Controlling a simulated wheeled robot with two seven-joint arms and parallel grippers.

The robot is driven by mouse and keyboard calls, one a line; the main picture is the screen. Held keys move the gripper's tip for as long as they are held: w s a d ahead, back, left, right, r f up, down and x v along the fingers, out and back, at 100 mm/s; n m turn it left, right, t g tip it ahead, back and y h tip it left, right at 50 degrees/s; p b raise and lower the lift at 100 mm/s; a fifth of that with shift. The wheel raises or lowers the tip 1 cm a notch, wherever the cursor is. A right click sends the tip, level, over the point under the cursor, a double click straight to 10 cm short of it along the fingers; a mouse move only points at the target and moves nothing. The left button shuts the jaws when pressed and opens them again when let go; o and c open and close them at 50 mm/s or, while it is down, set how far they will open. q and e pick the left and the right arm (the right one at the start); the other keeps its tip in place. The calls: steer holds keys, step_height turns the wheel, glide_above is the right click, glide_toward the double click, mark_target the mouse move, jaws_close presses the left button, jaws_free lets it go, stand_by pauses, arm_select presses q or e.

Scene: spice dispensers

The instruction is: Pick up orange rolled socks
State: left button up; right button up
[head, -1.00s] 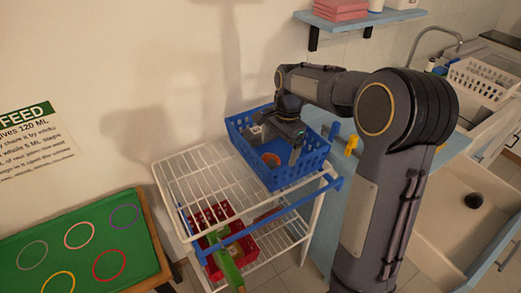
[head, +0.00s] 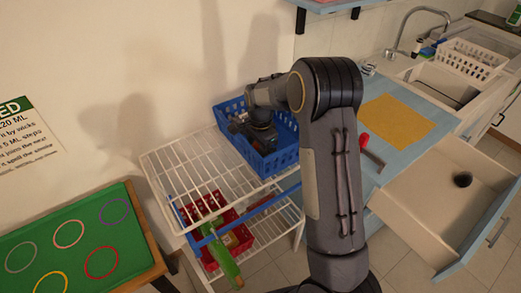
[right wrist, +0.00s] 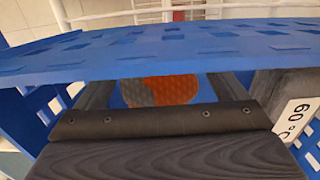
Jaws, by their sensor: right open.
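The orange rolled socks (right wrist: 175,90) show in the right wrist view as a round orange and grey bundle inside the blue basket (head: 284,160). They lie beyond my gripper's dark body, between its two spread fingers, partly cut off by the blue basket wall (right wrist: 170,48) and the gripper body. My right gripper (head: 262,140) is open and down in the basket. In the head view the arm and gripper hide the socks. I cannot tell whether the fingers touch them. My left gripper is not in view.
The basket stands on a white wire rack (head: 188,170). A red basket (head: 237,236) and a green bottle (head: 224,258) are lower on the rack. A dark block with a white label (right wrist: 298,118) sits beside my gripper.

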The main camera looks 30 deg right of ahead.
steer(key=c, duration=1.1)
steer(key=shift+o, duration=0.2)
steer(key=shift+r, duration=0.1)
